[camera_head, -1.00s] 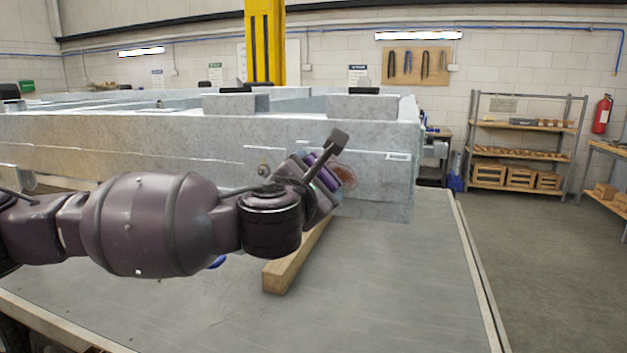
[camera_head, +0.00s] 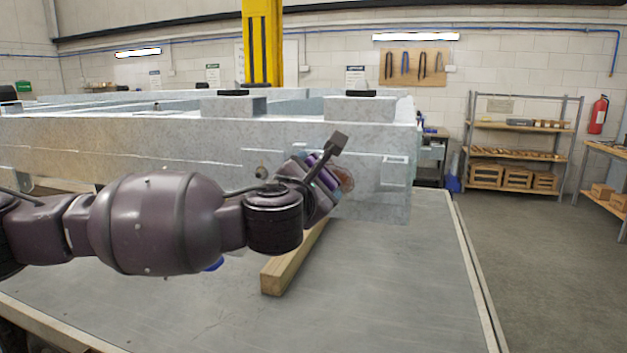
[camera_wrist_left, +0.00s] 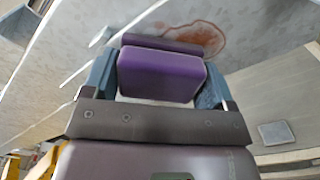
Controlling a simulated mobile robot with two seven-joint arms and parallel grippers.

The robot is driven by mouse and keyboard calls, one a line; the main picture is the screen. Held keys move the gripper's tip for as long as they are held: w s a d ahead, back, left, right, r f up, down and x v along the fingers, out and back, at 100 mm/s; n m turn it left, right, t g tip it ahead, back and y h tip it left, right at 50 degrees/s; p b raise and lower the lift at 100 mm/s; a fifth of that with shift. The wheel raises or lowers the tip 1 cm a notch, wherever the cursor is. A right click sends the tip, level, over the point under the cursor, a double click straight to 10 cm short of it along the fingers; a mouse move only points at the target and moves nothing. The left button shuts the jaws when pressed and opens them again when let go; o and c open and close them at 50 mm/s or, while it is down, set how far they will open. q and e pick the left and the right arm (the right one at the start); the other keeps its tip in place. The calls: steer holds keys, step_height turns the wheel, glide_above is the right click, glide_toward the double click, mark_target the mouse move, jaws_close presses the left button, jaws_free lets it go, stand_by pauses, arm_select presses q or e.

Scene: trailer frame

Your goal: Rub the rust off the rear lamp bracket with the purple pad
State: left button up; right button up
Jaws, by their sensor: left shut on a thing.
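The rear lamp bracket (camera_head: 375,203) is a grey galvanised plate at the right end of the trailer frame. A reddish-brown rust patch (camera_head: 347,179) marks its face, and the rust also shows in the left wrist view (camera_wrist_left: 203,38). My left gripper (camera_head: 320,176) is shut on the purple pad (camera_head: 327,180), a block with a darker purple face layer. In the left wrist view the pad (camera_wrist_left: 158,77) sits between both fingers. Its front is at or very near the plate and overlaps the rust's lower left part; contact is unclear. My right gripper is out of view.
The long trailer frame (camera_head: 120,140) rests on a grey bench (camera_head: 370,290). A wooden bar (camera_head: 290,265) lies on the bench below the gripper. A blue object (camera_head: 215,264) is mostly hidden by my arm. The bench's right part is clear.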

mark_target(341, 176)
arm_select(q)
steer(key=shift+d, duration=0.2)
steer(key=shift+s+d+p, duration=0.4)
steer(key=shift+d+p, duration=0.1)
steer(key=shift+d, duration=0.35)
steer(key=shift+s+d+p, duration=0.25)
steer(key=shift+d+p, duration=0.05)
steer(key=shift+d, duration=0.5)
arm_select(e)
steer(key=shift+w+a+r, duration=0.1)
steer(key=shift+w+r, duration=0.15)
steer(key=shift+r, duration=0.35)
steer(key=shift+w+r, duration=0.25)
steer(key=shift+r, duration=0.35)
